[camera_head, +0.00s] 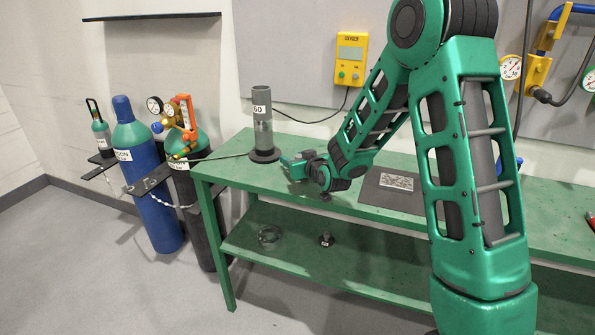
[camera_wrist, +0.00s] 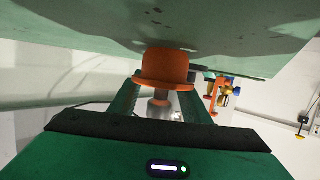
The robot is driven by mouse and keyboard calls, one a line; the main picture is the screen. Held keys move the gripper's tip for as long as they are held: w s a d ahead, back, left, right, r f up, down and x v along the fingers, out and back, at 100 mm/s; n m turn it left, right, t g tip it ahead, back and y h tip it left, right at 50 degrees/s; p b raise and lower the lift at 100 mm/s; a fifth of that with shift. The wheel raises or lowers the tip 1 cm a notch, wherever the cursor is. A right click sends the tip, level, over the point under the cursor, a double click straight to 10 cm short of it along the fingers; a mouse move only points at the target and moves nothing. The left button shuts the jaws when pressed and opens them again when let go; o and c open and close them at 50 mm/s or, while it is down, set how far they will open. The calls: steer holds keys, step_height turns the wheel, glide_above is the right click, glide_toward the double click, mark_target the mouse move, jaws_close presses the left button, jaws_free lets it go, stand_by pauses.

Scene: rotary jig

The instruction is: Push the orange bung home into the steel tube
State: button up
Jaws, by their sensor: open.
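The orange bung (camera_wrist: 166,66) shows in the wrist view, a short round body with a wider flange. It lies ahead of and between my gripper's two green fingers (camera_wrist: 160,98). My gripper is open, and I cannot tell whether a finger touches the bung. A grey metal cylinder (camera_wrist: 160,108) shows beside the flange. In the head view, an upright steel tube (camera_head: 263,134) with a dark foot and a labelled grey top stands on the bench. My gripper (camera_head: 284,162) is low over the bench, just right of that foot. The bung cannot be made out in the head view.
The green bench (camera_head: 228,170) has a dark plate (camera_head: 392,190) at its middle. A ring (camera_head: 269,236) and a small dark part (camera_head: 326,240) lie on the lower shelf. Gas cylinders (camera_head: 143,165) stand left of the bench. A yellow box (camera_head: 351,58) hangs behind.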

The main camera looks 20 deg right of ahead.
jaws_close()
steer(key=shift+r, duration=0.1)
